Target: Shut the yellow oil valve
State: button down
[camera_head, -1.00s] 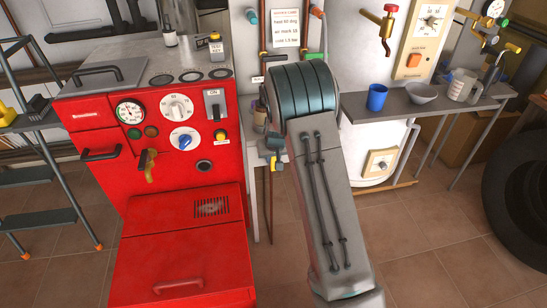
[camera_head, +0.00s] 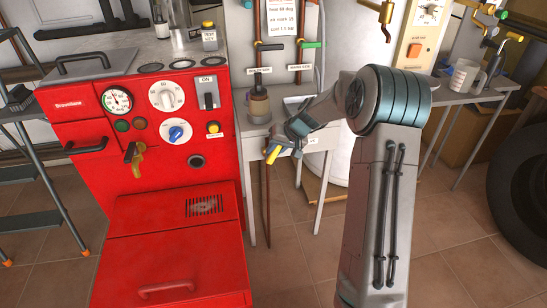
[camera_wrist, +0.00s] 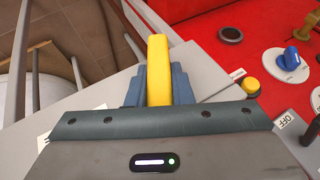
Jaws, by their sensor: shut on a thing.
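The yellow oil valve handle (camera_head: 271,156) is a bright yellow bar at the side of the small grey table, just right of the red boiler. My gripper (camera_head: 283,148) is at it, with the forearm reaching in from the right. In the wrist view, the blue-grey fingers of my gripper (camera_wrist: 159,88) are closed around the yellow handle (camera_wrist: 158,65), one on each side. The handle's end sticks out beyond the fingertips. The valve body and the pipe joint are hidden by the gripper, so I cannot tell whether the valve is open or shut.
The red boiler (camera_head: 150,215) stands close left, with dials, switches and a brass tap (camera_head: 136,158). The grey table (camera_head: 240,128) holds a small pot (camera_head: 258,105). A white tank and metal shelf stand right.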

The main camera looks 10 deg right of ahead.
jog(key=shift+d+f+m+t+y+b, duration=0.4)
jog(key=shift+f+m+y+b, duration=0.25)
jog(key=shift+y+b, duration=1.05)
jog(key=shift+d+f+m+t+y+b, duration=0.25)
jog(key=shift+d+f+m+y+b, duration=0.65)
jog(key=shift+y, duration=1.25)
jog(key=shift+a+f+m+t+y+b, duration=0.15)
jog(key=shift+f+t+y+b, duration=0.3)
jog(key=shift+y+b, duration=1.35)
jog(key=shift+d+f+y, duration=0.1)
jog(key=shift+y, duration=0.15)
jog(key=c, duration=1.3)
grip_release()
